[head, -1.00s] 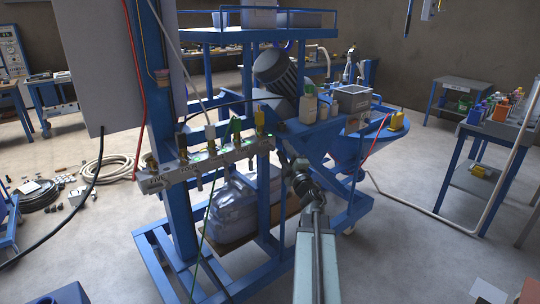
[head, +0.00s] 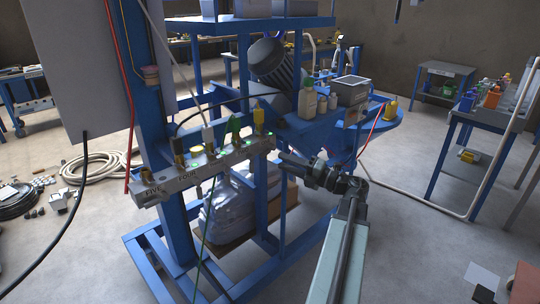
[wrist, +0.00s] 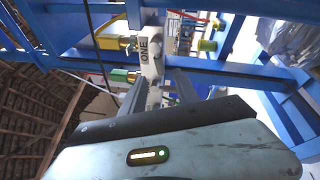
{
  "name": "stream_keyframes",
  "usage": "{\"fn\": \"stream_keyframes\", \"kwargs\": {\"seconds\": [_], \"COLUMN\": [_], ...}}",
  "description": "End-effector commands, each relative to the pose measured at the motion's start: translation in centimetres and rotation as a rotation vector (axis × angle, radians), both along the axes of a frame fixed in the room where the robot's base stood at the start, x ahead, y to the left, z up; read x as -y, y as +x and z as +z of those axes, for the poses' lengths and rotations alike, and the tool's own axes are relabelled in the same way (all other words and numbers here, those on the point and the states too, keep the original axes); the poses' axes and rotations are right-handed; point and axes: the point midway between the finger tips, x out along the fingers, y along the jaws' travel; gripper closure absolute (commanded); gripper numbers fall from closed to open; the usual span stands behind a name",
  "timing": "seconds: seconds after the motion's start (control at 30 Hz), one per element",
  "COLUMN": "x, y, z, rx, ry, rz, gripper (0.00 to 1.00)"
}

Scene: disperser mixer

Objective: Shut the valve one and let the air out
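A light grey manifold (head: 205,172) with labelled outlets, FIVE at its left end, runs across the blue frame in the head view. Its end marked ONE (wrist: 146,48) shows in the wrist view just beyond my gripper. A yellow fitting (wrist: 107,42) and a green one (wrist: 120,75) show beside the manifold in the wrist view. My gripper (wrist: 158,88) has its dark fingers apart, facing the ONE end. Contact cannot be told. The handle of valve one is not clear.
Blue frame beams surround the manifold. Bottles (head: 308,102) and a grey box (head: 350,90) stand on the machine to the right. A black cable (head: 84,185) and a red hose (head: 128,130) hang at left. Open floor lies right of the machine.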

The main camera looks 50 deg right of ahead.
Motion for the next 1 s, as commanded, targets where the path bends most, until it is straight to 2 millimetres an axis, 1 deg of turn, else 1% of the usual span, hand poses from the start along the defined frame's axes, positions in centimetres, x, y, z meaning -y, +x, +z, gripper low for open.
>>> {"fn": "stream_keyframes", "kwargs": {"seconds": [0.03,0.13,0.3,0.43,0.67,0.77,0.8,1.0], "x": [-0.1,-0.3,-0.6,-0.7,-0.6,-0.6,-0.6,-0.7], "y": [0.8,2.5,4.7,5.4,5.5,5.5,5.5,5.4], "z": [0.2,0.5,0.8,0.8,0.8,0.8,0.8,0.8], "rx": [0.0,0.001,0.001,0.001,0.002,0.002,0.002,0.003], "ry": [0.0,0.001,0.001,0.001,0.001,0.001,0.001,0.024], "rz": [0.0,-0.006,-0.013,-0.018,-0.019,-0.019,-0.019,-0.02], "gripper": [0.63,0.63,0.63,0.63,0.63,0.88,0.99,1.0]}}
